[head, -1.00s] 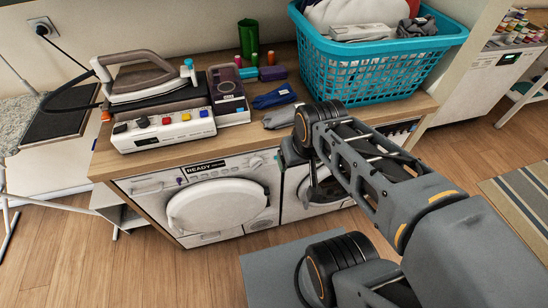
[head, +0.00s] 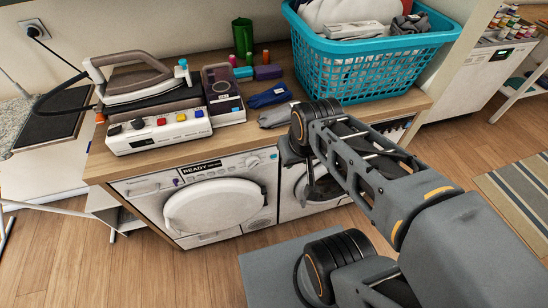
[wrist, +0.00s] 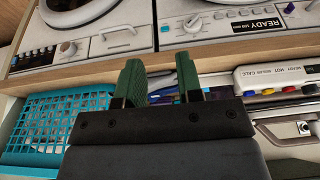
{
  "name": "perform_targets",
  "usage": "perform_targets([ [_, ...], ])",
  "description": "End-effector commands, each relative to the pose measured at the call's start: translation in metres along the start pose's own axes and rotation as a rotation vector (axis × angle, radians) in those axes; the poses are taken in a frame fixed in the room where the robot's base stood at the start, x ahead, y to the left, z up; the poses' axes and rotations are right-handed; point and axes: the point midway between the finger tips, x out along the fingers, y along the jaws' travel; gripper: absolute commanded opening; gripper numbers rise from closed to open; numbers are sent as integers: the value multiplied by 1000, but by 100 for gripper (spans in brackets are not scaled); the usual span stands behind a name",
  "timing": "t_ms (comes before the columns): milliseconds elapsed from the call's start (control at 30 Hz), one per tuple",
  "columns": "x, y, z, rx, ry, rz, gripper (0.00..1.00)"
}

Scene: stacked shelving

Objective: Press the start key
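The left washer (head: 215,205) has a READY display (head: 200,168), a knob and small coloured keys on its front panel. A purple key (wrist: 291,9) sits beside that display in the wrist view, and a blue key (wrist: 165,29) sits at the panel's other end. On the countertop, a white iron station (head: 160,131) carries black, red, yellow and blue buttons. I cannot read which key is marked start. My gripper (wrist: 159,76) has two green fingers, apart and empty, pointing at the washer fronts without visible contact.
A turquoise basket (head: 372,75) of laundry stands at the counter's right. A second washer (head: 318,190) stands beside the first, partly behind my arm.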

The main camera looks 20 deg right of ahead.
Motion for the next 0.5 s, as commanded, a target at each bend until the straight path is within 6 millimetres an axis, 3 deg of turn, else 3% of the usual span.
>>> perform_targets([
  [333, 0, 0, 0, 0, 0, 0, 0],
  [500, 0, 0, 0, 0, 0, 0, 0],
])
